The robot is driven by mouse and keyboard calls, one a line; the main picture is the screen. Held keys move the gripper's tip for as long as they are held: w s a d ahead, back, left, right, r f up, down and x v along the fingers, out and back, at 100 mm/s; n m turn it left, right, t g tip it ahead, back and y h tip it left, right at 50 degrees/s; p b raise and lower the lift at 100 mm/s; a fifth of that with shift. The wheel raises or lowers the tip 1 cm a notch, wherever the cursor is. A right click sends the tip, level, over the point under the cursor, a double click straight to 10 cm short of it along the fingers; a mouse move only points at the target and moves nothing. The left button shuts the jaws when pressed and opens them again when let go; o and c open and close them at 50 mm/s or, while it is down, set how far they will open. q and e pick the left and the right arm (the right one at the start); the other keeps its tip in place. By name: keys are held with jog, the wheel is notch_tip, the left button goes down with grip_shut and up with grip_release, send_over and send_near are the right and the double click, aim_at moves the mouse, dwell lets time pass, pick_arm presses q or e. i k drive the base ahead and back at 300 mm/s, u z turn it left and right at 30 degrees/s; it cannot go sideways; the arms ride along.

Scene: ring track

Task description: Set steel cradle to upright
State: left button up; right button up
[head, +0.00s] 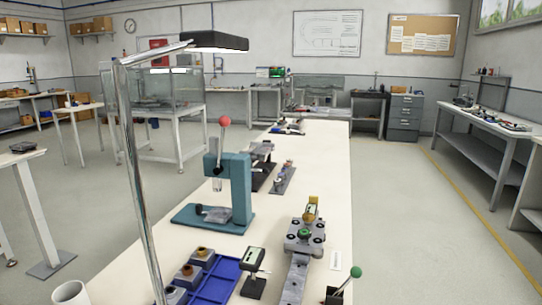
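No part that I can surely name as the steel cradle stands out. One candidate is a grey metal block assembly (305,235) with dark round knobs, a green knob and a yellow part on top, at the head of a grey steel rail (295,280) on the white bench. Another is a small grey metal fixture (282,178) farther back on the bench. Their tilt is too small to read. Neither of my grippers is in the head view.
The long white bench (325,165) bears a teal press (228,175) with a red-ball lever, a blue tray (215,283), a small display on a stand (253,260) and a green-ball lever (356,272). A chrome lamp post (140,170) rises at front left. Floor right of the bench is clear.

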aim_at(255, 155)
jog(key=u, duration=0.05)
jog(key=k, duration=1.6)
jog(key=z, duration=1.05)
jog(key=i, duration=6.7)
jog(key=u, duration=3.7)
